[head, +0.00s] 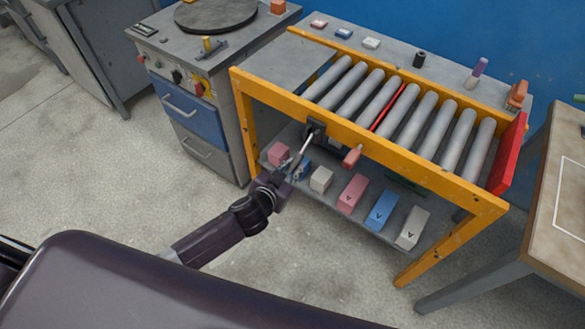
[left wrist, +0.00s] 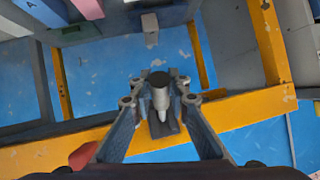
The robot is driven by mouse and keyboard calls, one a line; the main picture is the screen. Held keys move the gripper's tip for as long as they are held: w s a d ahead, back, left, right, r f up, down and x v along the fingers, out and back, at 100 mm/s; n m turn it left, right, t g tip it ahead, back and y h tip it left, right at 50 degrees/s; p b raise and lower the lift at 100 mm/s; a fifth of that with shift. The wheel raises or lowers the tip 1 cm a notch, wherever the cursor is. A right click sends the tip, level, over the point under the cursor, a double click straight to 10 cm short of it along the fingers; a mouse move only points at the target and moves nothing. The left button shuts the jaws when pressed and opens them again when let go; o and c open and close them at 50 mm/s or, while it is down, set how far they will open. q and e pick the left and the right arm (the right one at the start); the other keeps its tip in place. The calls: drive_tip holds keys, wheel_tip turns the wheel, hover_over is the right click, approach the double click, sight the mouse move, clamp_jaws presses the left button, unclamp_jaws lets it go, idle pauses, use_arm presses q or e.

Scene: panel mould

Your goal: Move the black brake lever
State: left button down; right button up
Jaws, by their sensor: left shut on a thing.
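The brake lever shows in the head view as a pale metal rod (head: 306,143) slanting down and left from a black mount on the conveyor's yellow front rail. My left gripper (head: 292,168) is at its lower end. In the left wrist view the lever's black round knob (left wrist: 159,78) and metal shaft (left wrist: 161,101) lie between the fingers of my left gripper (left wrist: 160,86), which is shut on it. In the head view the gripper hides the knob. My right gripper is not in view.
A red handle (head: 352,157) hangs from the same yellow rail (head: 400,153), right of the lever. Several coloured blocks, including a pink one (head: 353,193), sit on the shelf below. A grey cabinet (head: 205,110) stands left. The floor in front is clear.

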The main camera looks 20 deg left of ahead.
use_arm(q)
drive_tip(key=c, duration=1.8)
unclamp_jaws()
drive_tip(key=v, duration=1.2)
drive_tip(key=shift+f, duration=0.1)
